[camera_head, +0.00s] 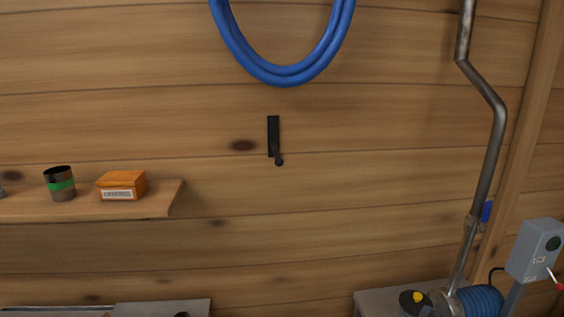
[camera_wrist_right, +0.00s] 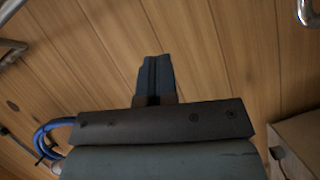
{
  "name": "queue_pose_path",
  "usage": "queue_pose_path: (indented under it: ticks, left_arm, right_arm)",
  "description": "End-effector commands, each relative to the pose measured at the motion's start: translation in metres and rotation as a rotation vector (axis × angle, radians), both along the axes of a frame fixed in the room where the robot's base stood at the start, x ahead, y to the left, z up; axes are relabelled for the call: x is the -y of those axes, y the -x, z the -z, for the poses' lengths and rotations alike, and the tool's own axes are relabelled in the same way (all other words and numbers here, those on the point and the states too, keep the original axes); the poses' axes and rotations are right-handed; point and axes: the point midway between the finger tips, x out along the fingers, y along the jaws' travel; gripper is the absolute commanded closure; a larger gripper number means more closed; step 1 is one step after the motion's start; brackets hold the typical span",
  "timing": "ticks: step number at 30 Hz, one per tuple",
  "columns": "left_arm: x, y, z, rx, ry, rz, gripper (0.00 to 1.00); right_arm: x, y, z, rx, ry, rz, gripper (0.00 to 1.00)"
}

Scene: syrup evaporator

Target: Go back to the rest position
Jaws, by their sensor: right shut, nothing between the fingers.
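My right gripper (camera_wrist_right: 154,60) shows in the right wrist view, its two dark fingers together with nothing between them. It points toward the wooden plank wall (camera_wrist_right: 210,60), apart from any object. In the head view I cannot make out either gripper. My left gripper is in neither view.
A blue hose (camera_head: 284,73) hangs on the wall above a black hook (camera_head: 273,137). A shelf (camera_head: 80,206) at left holds an orange box (camera_head: 121,185) and a green-banded cup (camera_head: 60,183). A metal pipe (camera_head: 487,160) and a grey switch box (camera_head: 535,250) stand at right.

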Motion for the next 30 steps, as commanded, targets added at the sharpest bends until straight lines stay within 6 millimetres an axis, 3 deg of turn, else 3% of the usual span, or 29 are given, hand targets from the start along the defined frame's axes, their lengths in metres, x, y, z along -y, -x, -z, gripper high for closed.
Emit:
queue_pose_path:
  ticks: [1,6,12,15,19,30]
  left_arm:
    - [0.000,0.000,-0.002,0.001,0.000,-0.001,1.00]
    - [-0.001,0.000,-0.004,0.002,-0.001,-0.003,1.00]
    - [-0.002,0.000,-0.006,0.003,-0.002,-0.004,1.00]
    - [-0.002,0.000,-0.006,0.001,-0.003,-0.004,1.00]
    - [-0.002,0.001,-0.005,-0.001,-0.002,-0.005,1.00]
    - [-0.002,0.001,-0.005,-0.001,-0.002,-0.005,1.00]
  right_arm:
    - [-0.016,0.025,0.030,-0.036,-0.111,-0.042,1.00]
    - [-0.076,0.112,0.107,-0.149,-0.551,-0.128,1.00]
    - [-0.133,0.213,0.157,-0.282,-1.014,-0.112,1.00]
    - [-0.149,0.245,0.166,-0.325,-1.163,-0.084,1.00]
    - [-0.160,0.265,0.171,-0.350,-1.259,-0.061,1.00]
    - [-0.161,0.267,0.171,-0.352,-1.272,-0.058,1.00]
